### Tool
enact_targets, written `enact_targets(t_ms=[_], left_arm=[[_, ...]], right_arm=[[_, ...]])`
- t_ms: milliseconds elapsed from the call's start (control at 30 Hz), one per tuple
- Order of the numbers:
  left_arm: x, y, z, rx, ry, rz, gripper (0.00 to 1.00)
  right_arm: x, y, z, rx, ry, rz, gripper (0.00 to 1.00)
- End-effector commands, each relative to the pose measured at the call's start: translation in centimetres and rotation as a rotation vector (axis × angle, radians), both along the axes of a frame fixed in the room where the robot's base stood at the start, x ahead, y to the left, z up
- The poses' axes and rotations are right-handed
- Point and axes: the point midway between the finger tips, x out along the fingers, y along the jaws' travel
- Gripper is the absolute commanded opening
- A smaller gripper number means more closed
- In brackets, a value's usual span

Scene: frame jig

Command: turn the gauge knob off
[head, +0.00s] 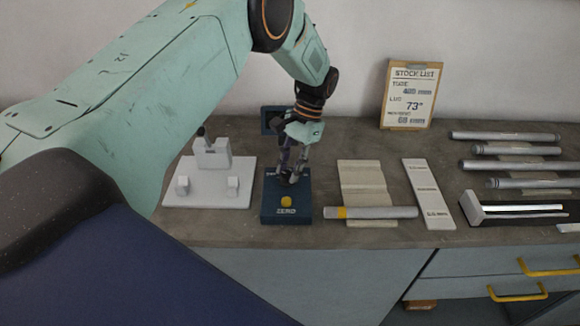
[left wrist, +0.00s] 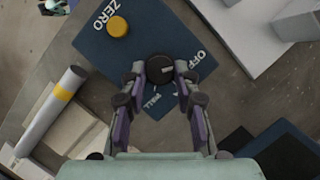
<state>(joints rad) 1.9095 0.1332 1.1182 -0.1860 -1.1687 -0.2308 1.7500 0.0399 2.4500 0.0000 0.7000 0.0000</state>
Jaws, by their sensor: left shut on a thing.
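The gauge box (head: 286,211) is a dark blue block on the bench, labelled ZERO, with a yellow button at its front. It also shows in the left wrist view (left wrist: 118,58), where OFF and a second, hard-to-read label stand near the black round knob (left wrist: 167,68). My left gripper (head: 291,178) comes down on the box from above. In the left wrist view the fingers (left wrist: 160,84) are on either side of the knob, shut on it. Pale marks show by the knob, but I cannot tell its exact setting. My right gripper is not in view.
A white fixture (head: 207,193) stands left of the box. A grey tube with a yellow band (head: 370,212) lies across a beige block (head: 362,178) to the right, beside a white strip (head: 428,190). Several tubes lie farther right. A stock list board (head: 408,95) leans at the wall.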

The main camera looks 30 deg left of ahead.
Motion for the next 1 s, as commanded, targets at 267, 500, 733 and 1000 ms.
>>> enact_targets(t_ms=[267, 500, 733, 1000], left_arm=[[-0.2, 0.0, -0.1, -0.001, 0.006, 0.001, 0.35], [-0.1, 0.0, -0.1, -0.001, 0.002, -0.001, 0.53], [0.0, 0.0, 0.0, 0.0, 0.001, -0.001, 0.53], [1.1, -0.2, 2.6, 0.0, -0.004, 0.0, 0.53]], right_arm=[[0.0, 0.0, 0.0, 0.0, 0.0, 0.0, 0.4], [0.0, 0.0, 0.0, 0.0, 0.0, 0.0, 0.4], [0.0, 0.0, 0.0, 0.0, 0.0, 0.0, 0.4], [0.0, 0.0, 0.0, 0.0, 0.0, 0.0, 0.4]])
